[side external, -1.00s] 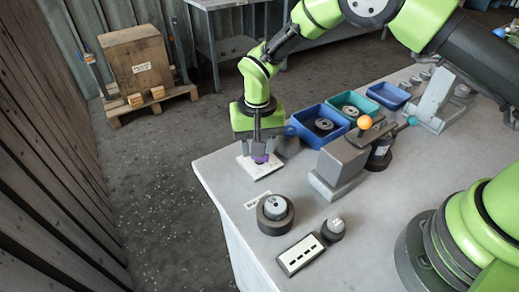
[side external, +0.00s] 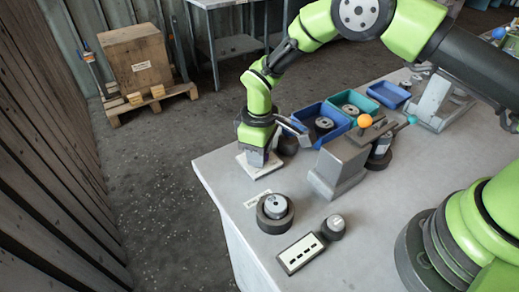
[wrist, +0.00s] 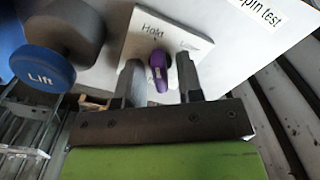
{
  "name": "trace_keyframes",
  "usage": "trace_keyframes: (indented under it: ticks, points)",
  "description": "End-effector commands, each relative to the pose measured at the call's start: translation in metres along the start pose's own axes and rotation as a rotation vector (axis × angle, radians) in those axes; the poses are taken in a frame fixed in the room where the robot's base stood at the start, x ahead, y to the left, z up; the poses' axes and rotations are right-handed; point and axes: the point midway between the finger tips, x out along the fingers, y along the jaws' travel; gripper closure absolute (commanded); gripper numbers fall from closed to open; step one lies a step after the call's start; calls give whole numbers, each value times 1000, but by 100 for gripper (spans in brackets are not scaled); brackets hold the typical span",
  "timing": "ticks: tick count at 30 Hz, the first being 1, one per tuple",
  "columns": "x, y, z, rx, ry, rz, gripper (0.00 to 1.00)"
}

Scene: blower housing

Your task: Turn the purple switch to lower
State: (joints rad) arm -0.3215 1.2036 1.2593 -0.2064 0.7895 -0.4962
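The purple switch (wrist: 158,75) sits on a white plate (wrist: 137,48) in the wrist view. A "Hold" label is printed at the plate's top; another label at its right is too blurred to read. The switch's long end points down in that view, slightly tilted. My gripper (wrist: 158,62) is open, with one finger on each side of the switch and a gap on both sides. In the side view my gripper (side external: 258,150) is low over the plate (side external: 251,172) and hides the switch.
A dark cylinder with a blue "Lift" cap (wrist: 42,68) stands close to the left of the plate. A "spin test" label (wrist: 256,14) lies nearby.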

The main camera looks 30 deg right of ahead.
Motion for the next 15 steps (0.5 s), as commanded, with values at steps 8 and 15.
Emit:
trace_keyframes:
  ticks: [8,15]
  points:
    - [0,0,0,1,1,0,98]
    - [-1,0,0,62,1,-1,100]
